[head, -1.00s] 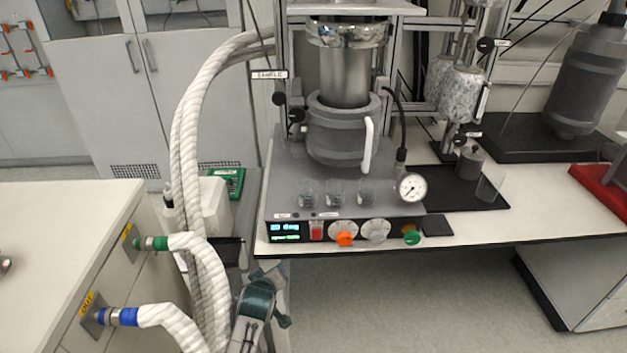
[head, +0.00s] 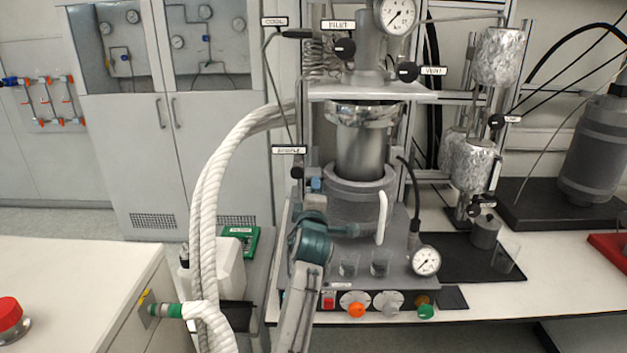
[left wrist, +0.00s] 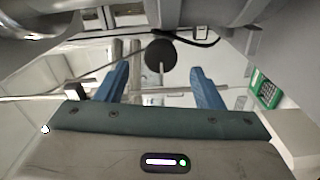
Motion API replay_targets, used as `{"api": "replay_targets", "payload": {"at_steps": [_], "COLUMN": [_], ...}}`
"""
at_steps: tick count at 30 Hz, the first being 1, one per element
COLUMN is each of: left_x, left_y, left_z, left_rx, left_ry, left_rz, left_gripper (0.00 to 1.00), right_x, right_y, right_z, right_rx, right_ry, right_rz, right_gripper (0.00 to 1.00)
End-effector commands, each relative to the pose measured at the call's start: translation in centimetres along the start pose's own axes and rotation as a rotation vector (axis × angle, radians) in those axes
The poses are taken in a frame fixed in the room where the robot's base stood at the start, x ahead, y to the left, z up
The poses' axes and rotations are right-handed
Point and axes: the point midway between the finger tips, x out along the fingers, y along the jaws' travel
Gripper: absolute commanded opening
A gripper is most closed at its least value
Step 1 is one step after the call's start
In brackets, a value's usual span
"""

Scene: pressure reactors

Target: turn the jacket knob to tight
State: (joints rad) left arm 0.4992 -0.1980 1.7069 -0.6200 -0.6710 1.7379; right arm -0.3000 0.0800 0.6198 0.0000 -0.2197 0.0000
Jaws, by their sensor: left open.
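A round black knob (left wrist: 161,55) on a thin stem shows between my blue fingers in the left wrist view. No readable label on it shows there, so I cannot confirm it is the jacket knob. My left gripper (left wrist: 160,78) is open around the line to this knob, with no visible contact. In the head view my left gripper (head: 316,184) is raised at the left front of the grey jacketed vessel (head: 362,190), hiding part of it. A black knob (head: 297,172) under the SAMPLE label (head: 289,150) is just left of the fingertips. My right gripper is not in view.
White hoses (head: 215,180) rise at the left of the reactor. A control panel with an orange knob (head: 356,310) lies below.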

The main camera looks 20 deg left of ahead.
Motion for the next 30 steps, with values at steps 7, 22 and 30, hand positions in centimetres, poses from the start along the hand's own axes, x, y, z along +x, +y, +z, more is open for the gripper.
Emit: {"api": "replay_targets", "payload": {"at_steps": [7,22,30], "left_x": [4.7,8.0,7.9], "left_y": [0.4,-0.1,-0.1], "left_z": [-0.1,0.0,0.0], "left_rx": [0.005,0.001,0.002], "left_ry": [0.000,0.000,0.000], "left_rz": [-0.002,-0.002,-0.002], "left_gripper": [0.61,0.61,0.38], "right_x": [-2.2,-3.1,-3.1], "right_y": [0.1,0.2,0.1], "right_z": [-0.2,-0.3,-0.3], "right_rx": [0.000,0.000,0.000], "right_ry": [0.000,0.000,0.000], "right_rz": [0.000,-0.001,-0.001], "right_gripper": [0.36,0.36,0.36]}}
